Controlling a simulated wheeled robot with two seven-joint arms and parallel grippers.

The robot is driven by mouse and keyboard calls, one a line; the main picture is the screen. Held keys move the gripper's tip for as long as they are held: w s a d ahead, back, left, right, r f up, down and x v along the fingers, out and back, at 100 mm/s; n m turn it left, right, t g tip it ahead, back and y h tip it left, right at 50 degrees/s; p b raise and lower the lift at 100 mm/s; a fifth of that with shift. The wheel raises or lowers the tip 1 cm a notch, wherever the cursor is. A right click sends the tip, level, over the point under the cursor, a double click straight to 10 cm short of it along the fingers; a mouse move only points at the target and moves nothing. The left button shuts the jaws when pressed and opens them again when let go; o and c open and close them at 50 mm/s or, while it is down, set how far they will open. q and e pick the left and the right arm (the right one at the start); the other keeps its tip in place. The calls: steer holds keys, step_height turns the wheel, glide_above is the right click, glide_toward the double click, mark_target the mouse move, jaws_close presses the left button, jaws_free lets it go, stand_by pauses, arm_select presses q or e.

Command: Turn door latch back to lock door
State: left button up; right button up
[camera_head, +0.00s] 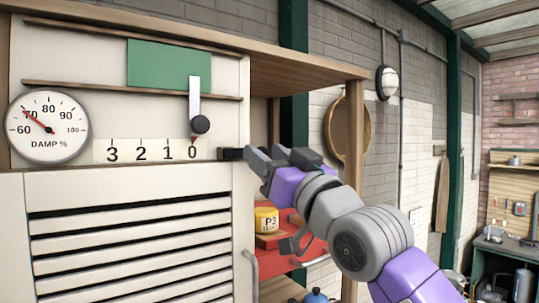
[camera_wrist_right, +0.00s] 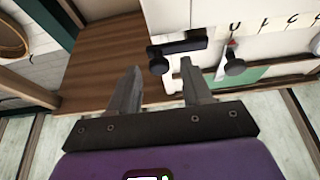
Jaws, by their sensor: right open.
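The black door latch (camera_head: 230,154) lies about level at the upper right corner of the cream slatted door (camera_head: 128,182). Part of it is hidden behind my right gripper (camera_head: 272,157) in the head view. In the right wrist view the latch is a black bar (camera_wrist_right: 182,46) with a round knob (camera_wrist_right: 158,65) at one end. My right gripper (camera_wrist_right: 160,68) is open, and the knob shows between its fingertips; I cannot tell whether they touch it. My left gripper is not in view.
A black-knobbed pointer (camera_head: 200,122) hangs above the number scale, left of my gripper. A damp gauge (camera_head: 47,126) sits at far left. A wooden frame post (camera_head: 353,200) stands near my right arm.

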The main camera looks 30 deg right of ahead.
steer(key=shift+w, duration=0.2)
steer(key=shift+c, duration=1.4)
jaws_close()
steer(key=shift+f, duration=0.15)
